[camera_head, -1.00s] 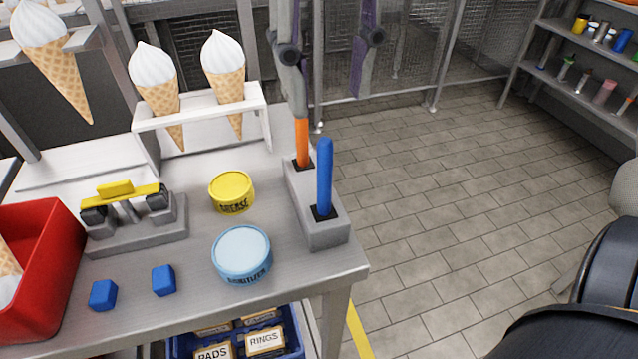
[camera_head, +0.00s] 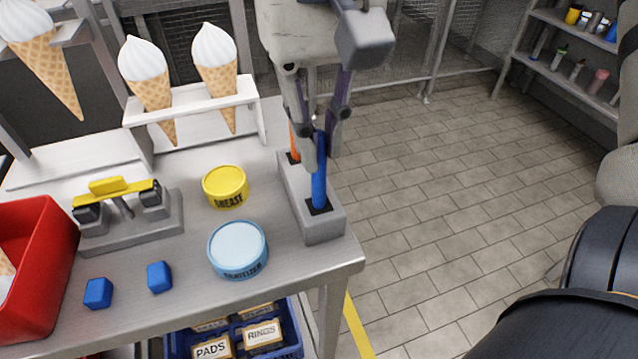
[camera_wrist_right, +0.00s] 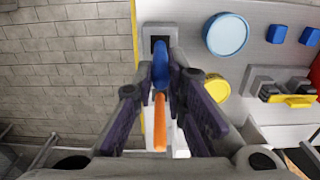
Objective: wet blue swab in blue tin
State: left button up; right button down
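The blue swab (camera_head: 319,178) stands upright in the near slot of a grey holder (camera_head: 323,229) at the table's right edge. The light blue tin (camera_head: 238,249), labelled SANITIZER, sits left of the holder; it also shows in the right wrist view (camera_wrist_right: 227,35). My right gripper (camera_head: 321,150) is open, its fingers on either side of the blue swab's upper part. In the right wrist view the blue swab (camera_wrist_right: 160,66) lies between the spread fingers. Whether a finger touches it I cannot tell. My left gripper is not in view.
An orange swab (camera_head: 293,142) stands in the holder's far slot, partly hidden by my gripper. A yellow GREASE tin (camera_head: 225,187), two blue cubes (camera_head: 160,277), a grey fixture (camera_head: 133,228), a red bin (camera_head: 45,265) and a white cone rack (camera_head: 195,113) share the table.

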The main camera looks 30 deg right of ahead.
jog(key=shift+r, duration=3.5)
